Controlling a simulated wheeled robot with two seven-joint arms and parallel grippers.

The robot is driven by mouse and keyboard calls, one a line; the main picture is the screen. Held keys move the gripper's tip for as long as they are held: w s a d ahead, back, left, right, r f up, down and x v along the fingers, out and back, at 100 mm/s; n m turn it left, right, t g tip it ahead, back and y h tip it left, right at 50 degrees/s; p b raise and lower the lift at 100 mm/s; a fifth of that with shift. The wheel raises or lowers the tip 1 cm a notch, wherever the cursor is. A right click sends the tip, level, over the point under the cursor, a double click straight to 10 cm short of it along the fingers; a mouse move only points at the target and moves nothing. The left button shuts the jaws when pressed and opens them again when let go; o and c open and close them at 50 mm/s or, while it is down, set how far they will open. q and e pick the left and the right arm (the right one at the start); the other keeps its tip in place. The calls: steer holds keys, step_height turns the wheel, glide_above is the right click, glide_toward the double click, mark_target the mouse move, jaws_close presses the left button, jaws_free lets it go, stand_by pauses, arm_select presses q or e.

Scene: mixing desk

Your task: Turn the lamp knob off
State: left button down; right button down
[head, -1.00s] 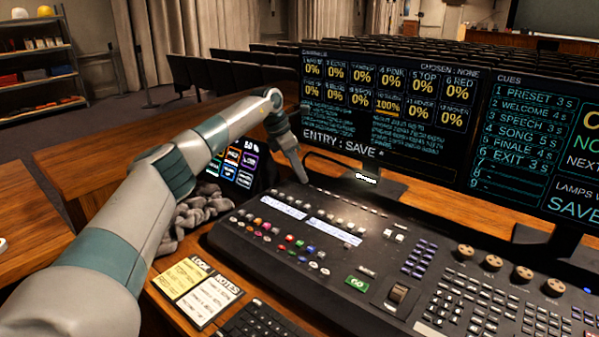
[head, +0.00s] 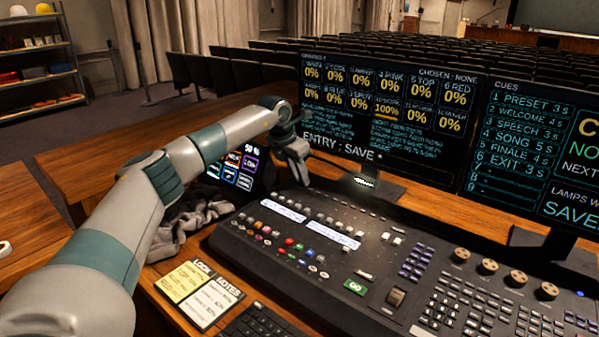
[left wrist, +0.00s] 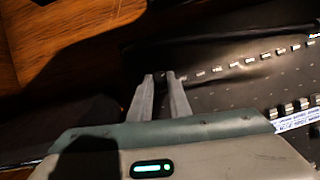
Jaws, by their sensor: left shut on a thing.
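A thin dark gooseneck lamp (head: 338,168) arches at the back left of the mixing desk (head: 235,237) in the head view. Its small head (head: 364,181) glows white. My left gripper (head: 304,182) points down at the desk's back left corner, by the foot of the lamp. In the left wrist view its two fingers (left wrist: 161,77) are close together at the desk's back edge. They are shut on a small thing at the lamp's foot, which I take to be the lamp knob. The knob itself is hidden by the gripper. My right gripper is not in view.
Two monitors (head: 395,115) stand behind the desk. Note cards (head: 200,290) and a keyboard (head: 255,325) are at the front. Rows of keys and faders cover the desk.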

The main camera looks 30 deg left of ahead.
arm_select(q)
steer(key=shift+d+r+n+y, duration=0.15)
steer(key=shift+n+y, duration=0.25)
steer(key=shift+n, duration=1.1)
steer(key=n, duration=0.1)
steer(key=n+y, duration=0.1)
steer(key=shift+d+n+p, duration=0.25)
steer(key=shift+n+p, duration=0.05)
steer(key=n+y, duration=0.1)
steer(key=n, duration=0.1)
steer(key=n+y, duration=0.1)
steer(key=n, duration=0.1)
steer(key=shift+w+d+g, duration=0.2)
steer(key=shift+g, duration=0.1)
steer(key=shift+n, duration=0.6)
steer(key=shift+n+y, duration=0.3)
steer(key=shift+n, duration=0.3)
steer(key=shift+w+n+g+b, duration=0.1)
steer(key=shift+n+g+b, duration=0.2)
steer(key=shift+n+g, duration=0.15)
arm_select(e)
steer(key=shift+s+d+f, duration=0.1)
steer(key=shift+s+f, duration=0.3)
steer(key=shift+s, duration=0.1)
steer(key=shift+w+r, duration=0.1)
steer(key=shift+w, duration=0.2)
arm_select(q)
steer(key=c, duration=1.6)
jaws_free()
steer(key=shift+c, duration=0.2)
